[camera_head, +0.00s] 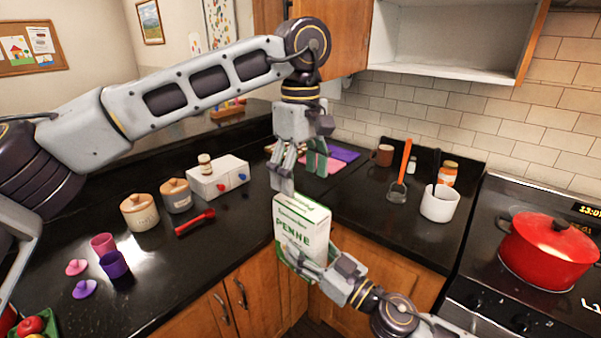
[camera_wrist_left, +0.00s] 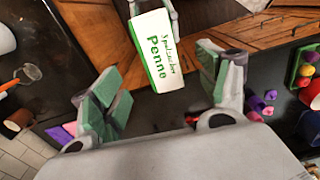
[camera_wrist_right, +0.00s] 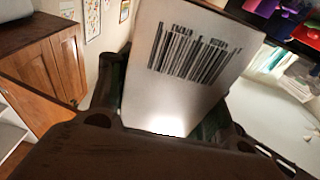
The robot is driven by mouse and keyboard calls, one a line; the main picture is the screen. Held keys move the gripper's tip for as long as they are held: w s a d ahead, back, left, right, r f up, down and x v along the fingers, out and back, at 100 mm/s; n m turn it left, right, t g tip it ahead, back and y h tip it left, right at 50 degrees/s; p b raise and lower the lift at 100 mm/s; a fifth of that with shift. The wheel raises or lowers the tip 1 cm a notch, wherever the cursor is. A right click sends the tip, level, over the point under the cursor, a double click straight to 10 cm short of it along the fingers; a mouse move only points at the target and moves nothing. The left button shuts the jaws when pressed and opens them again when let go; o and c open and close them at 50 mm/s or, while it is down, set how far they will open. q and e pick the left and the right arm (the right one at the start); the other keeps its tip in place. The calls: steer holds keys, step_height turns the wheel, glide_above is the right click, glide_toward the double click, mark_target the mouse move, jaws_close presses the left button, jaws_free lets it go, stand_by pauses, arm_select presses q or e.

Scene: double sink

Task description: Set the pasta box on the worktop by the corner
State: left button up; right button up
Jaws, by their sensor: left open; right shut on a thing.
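The white and green pasta box (camera_head: 302,227), marked "PENNE", is upright in front of the worktop's inner corner. My right gripper (camera_head: 322,272) is shut on its lower part. In the right wrist view the box (camera_wrist_right: 190,50) shows its barcode end between the fingers. My left gripper (camera_head: 298,172) is open and empty above the box, fingers pointing down. The left wrist view shows the box (camera_wrist_left: 155,50) beyond the open fingers, apart from them. The black worktop (camera_head: 245,225) runs along both sides of the corner; the left arm and gripper hide part of it.
Left worktop holds lidded jars (camera_head: 139,211), a red scoop (camera_head: 195,222), a white drawer block (camera_head: 218,178) and purple and pink cups (camera_head: 113,264). On the right are a white utensil crock (camera_head: 439,203), a mug (camera_head: 382,155) and a red pot (camera_head: 548,250) on the stove.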

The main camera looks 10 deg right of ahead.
mark_target(300, 221)
arm_select(q)
steer(key=shift+f, duration=5.95)
arm_select(e)
steer(key=shift+r, duration=0.1)
arm_select(q)
steer(key=c, duration=1.3)
steer(key=shift+c, duration=1.1)
arm_select(e)
steer(key=o, duration=1.5)
steer(key=shift+s+d, duration=0.2)
steer(key=shift+s, duration=0.1)
steer(key=v, duration=1.1)
steer(key=shift+d, duration=0.1)
